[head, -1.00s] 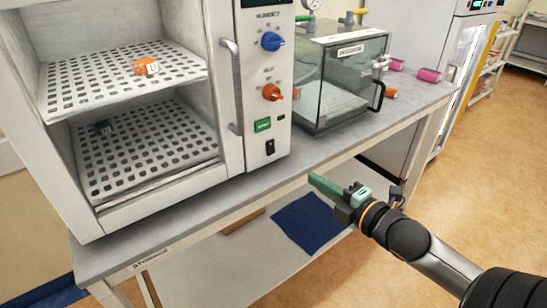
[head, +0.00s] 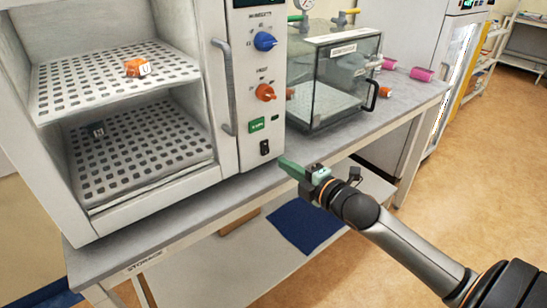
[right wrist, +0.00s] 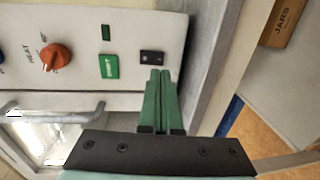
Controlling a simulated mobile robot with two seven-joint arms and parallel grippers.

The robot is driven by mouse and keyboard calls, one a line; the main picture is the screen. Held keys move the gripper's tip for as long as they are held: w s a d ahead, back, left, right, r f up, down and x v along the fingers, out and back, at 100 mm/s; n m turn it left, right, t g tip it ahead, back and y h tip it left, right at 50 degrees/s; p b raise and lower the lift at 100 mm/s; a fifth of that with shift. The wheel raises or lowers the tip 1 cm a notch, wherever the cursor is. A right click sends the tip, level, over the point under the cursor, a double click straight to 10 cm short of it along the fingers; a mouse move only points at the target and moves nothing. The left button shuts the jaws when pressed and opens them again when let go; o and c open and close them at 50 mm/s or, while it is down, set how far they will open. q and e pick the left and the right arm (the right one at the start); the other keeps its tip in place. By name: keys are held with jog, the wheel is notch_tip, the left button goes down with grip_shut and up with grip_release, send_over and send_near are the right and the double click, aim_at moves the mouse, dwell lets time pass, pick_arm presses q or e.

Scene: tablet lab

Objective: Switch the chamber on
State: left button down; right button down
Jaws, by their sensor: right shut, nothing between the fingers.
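The chamber (head: 221,150) is a white cabinet on the bench, with perforated shelves inside. Its panel has a blue humidity knob (head: 265,41), an orange heat knob (head: 265,92), a green button (head: 256,125) and a black rocker switch (head: 265,147) at the bottom. The switch also shows in the right wrist view (right wrist: 152,57). My right gripper (head: 284,164) has green fingers, shut and empty. Its tips are just in front of the panel, beside and slightly below the switch in the head view; in the wrist view they lie close under it. Contact cannot be told. My left gripper is not in view.
A glass desiccator box (head: 335,75) stands right of the chamber with gauges on top. Pink jars (head: 420,74) lie farther back on the bench. A blue mat (head: 304,226) lies on the lower shelf. The chamber's handle (head: 226,88) sticks out left of the panel.

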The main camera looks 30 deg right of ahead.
aim_at(266, 153)
jog(key=shift+w+a+f, duration=0.15)
jog(key=shift+w, duration=1.2)
jog(key=shift+w+a+f, duration=0.1)
jog(key=shift+w+f, duration=0.05)
jog(key=shift+w, duration=1.15)
